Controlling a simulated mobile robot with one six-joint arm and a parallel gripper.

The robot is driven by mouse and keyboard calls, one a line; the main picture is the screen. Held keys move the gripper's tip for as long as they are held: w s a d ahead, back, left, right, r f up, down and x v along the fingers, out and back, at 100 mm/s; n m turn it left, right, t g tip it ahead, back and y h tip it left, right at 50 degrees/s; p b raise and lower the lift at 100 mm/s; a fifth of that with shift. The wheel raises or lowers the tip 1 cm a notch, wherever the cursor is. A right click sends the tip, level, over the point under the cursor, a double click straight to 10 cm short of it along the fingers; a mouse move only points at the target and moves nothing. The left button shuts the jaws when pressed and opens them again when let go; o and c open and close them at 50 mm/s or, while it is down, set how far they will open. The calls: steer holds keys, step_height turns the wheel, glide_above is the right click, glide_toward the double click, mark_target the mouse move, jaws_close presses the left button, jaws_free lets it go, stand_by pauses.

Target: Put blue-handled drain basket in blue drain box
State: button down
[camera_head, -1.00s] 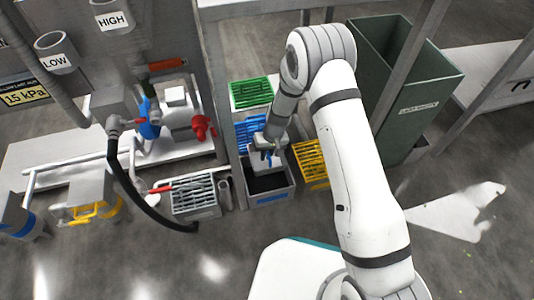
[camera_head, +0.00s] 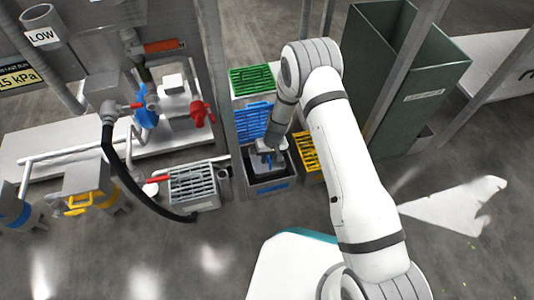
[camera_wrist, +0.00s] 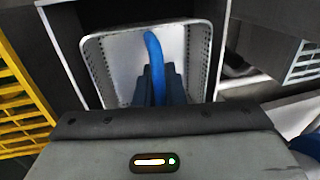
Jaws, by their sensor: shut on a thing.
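The drain basket is pale and perforated with a blue handle (camera_wrist: 155,62); its rim and wall (camera_wrist: 95,65) show in the wrist view. My gripper (camera_head: 268,153) is shut on the blue handle, and the jaws show dark blue-grey in the wrist view (camera_wrist: 160,88). The blue drain box (camera_head: 271,187) is a grey box with a blue label on its front and a blue slatted grate (camera_head: 254,121) behind it. The basket is within the outline of the box opening, between its walls. How deep it sits, and whether it touches the bottom, I cannot tell.
A green grate (camera_head: 250,80) lies behind the blue one. A yellow grate (camera_head: 307,150) is close at the right. A grey slatted box (camera_head: 194,188) and black hose (camera_head: 125,170) are at the left. A metal post (camera_head: 214,75) stands close left; a tall green bin (camera_head: 410,75) is behind right.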

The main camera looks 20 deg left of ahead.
mark_target(267, 166)
steer(key=shift+f, duration=2.6)
steer(key=shift+f, duration=0.7)
steer(key=c, duration=1.4)
jaws_free()
steer(key=shift+c, duration=0.2)
steer(key=shift+r, duration=0.1)
steer(key=r+p, duration=0.1)
steer(key=r, duration=0.1)
steer(key=r+p, duration=0.1)
steer(key=r, duration=0.2)
steer(key=d+r+p, duration=0.1)
steer(key=r, duration=0.1)
steer(key=shift+w+d+r+p, duration=0.1)
steer(key=shift+w+r+p, duration=0.2)
steer(key=shift+w+p, duration=0.1)
steer(key=shift+s, duration=0.1)
